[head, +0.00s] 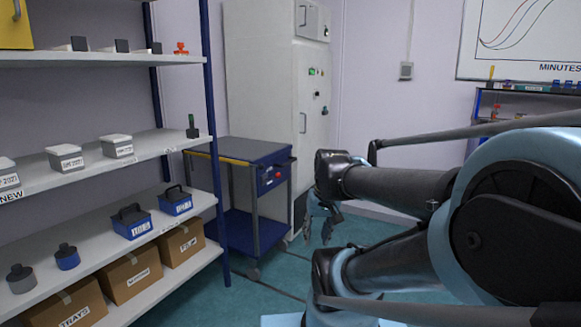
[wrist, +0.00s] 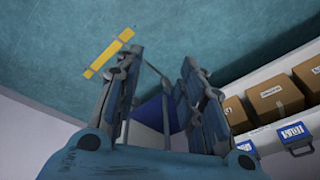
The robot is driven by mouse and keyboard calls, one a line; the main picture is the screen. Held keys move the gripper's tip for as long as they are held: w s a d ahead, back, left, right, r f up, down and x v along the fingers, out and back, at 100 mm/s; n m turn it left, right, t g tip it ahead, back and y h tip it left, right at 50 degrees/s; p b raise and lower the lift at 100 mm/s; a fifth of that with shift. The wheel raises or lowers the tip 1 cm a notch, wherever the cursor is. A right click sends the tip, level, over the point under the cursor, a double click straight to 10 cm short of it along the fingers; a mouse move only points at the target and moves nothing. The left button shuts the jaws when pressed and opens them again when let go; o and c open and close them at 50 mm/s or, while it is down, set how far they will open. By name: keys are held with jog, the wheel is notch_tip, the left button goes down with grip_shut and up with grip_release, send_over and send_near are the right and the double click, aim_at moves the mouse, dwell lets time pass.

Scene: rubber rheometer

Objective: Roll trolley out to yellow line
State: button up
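The blue trolley (head: 259,190) stands upright between the shelving and the tall white cabinet. It has a grey top, a blue front panel with a red button, a lower shelf and castors. My gripper (head: 319,222) hangs to the right of the trolley, apart from it in the picture. In the wrist view its two fingers (wrist: 158,68) are spread, with nothing held between the tips. A blue surface (wrist: 150,113), perhaps part of the trolley, shows behind the fingers. A short yellow line (wrist: 108,53) lies on the floor beside the left finger; I cannot see it in the head view.
White shelving (head: 95,172) with blue posts stands at the left, holding boxes, blue bins and weights. The tall white cabinet (head: 270,90) is behind the trolley. A blue rack (head: 490,105) stands at the back right. Green floor (head: 225,300) is clear in front of the trolley.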

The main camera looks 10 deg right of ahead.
jog(key=w+a+r+m+t+y, duration=0.15)
jog(key=w+r, duration=0.25)
jog(key=w, duration=0.9)
jog(key=w+r+m+t+y, duration=0.1)
jog(key=w+r+t+y, duration=0.15)
jog(key=w, duration=1.05)
jog(key=w+a+r+m+t+y, duration=0.15)
jog(key=w+r, duration=0.25)
jog(key=w, duration=0.9)
jog(key=w+d+f+m+t+y, duration=0.1)
jog(key=w+d, duration=0.1)
jog(key=w, duration=0.6)
jog(key=w+d+f+m+t+y, duration=0.1)
jog(key=w+d+f+m, duration=0.15)
jog(key=w, duration=0.55)
jog(key=m+t, duration=0.3)
jog(key=t, duration=0.1)
send_near(290, 162)
jog(key=shift+g, duration=0.25)
jog(key=x, duration=1.1)
jog(key=shift+w+d+f, duration=0.1)
jog(key=shift+w+d, duration=0.2)
jog(key=shift+w, duration=0.05)
